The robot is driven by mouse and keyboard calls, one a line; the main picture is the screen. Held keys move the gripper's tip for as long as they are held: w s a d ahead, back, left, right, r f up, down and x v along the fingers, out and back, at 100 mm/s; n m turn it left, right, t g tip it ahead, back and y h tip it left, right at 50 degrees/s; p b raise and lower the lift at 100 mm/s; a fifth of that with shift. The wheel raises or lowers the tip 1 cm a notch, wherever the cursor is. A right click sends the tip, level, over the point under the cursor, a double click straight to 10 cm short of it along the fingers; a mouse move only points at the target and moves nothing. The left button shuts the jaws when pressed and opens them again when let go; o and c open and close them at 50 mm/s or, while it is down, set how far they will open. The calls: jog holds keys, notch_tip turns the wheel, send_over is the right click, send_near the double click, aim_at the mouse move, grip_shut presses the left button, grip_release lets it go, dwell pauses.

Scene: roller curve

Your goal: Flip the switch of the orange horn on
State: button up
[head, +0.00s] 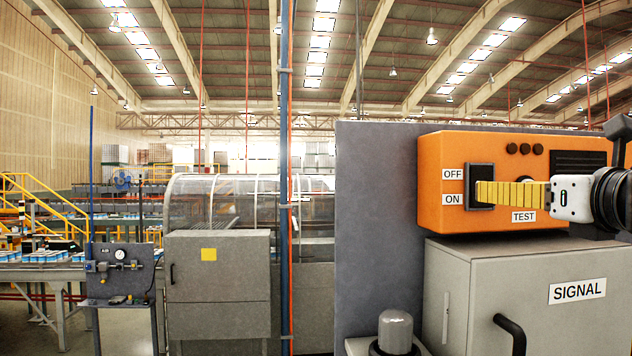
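The orange horn box (440,217) sits on top of the grey cabinet marked SIGNAL. On its left part is a dark switch plate (480,170), with an OFF label (453,174) above an ON label (453,199) beside it. My gripper (482,192) reaches in from the right, its yellow ribbed fingers pointing left. The fingertips overlap the lower part of the switch plate. They hide the lever, so I cannot tell its position or whether they touch it. The fingers line up in this view, so their opening does not show.
The SIGNAL cabinet (560,330) has a black handle (510,335). A grey panel (375,220) stands behind.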

jog(key=w+p, duration=0.1)
jog(key=w, duration=0.4)
jog(key=shift+w+a+f, duration=0.1)
jog(key=shift+w, duration=0.3)
jog(key=shift+s, duration=0.25)
jog(key=c, duration=1.2)
